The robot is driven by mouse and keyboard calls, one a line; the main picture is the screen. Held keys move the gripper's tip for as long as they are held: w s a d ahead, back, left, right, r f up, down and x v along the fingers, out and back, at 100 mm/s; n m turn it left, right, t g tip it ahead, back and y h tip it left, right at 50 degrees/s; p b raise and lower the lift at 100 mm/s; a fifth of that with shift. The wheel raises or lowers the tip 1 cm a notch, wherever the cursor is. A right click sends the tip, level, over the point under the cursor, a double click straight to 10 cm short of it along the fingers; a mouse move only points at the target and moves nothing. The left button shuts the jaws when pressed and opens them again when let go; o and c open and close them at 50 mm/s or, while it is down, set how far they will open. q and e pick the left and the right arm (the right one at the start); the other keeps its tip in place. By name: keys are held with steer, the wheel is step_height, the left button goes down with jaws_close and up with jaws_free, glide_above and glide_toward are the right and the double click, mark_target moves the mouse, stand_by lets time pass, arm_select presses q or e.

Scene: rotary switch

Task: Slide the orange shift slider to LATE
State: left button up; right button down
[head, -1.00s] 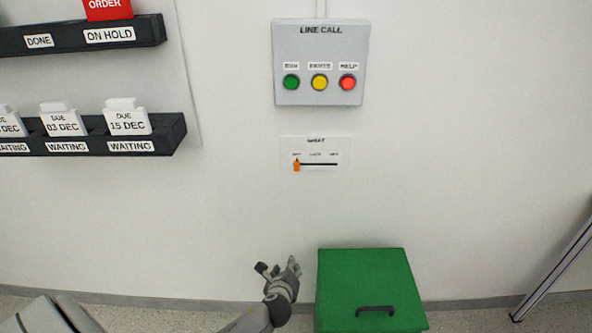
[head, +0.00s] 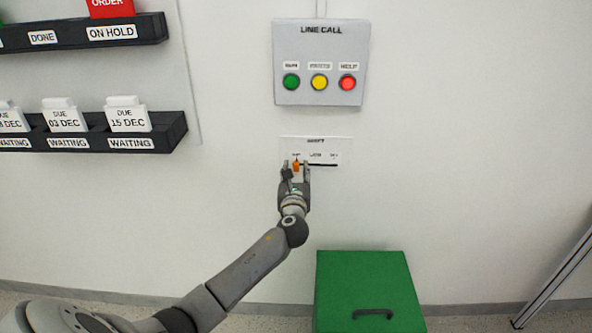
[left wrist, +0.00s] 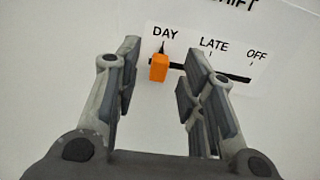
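The orange shift slider (head: 296,166) sits at the left end of its black slot, under DAY, on the white shift plate (head: 343,147) on the wall. In the left wrist view the slider (left wrist: 159,68) and the labels DAY, LATE and OFF show clearly. LATE (left wrist: 213,43) marks the middle of the slot (left wrist: 235,76). My left gripper (head: 296,168) is open in front of the plate. In the left wrist view its fingers (left wrist: 158,80) are spread, with the slider beyond and between them, nearer the left finger. No grip on it shows. My right gripper is not in view.
The line call box (head: 320,62) with green, yellow and red buttons is above the plate. Dark shelves (head: 170,135) with cards stick out at the left. A green lidded bin (head: 365,275) stands below right. The wall right of the plate is clear.

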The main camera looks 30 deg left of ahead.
arm_select(q)
steer(key=shift+x, duration=0.95)
jaws_close()
steer(key=shift+d, duration=0.1)
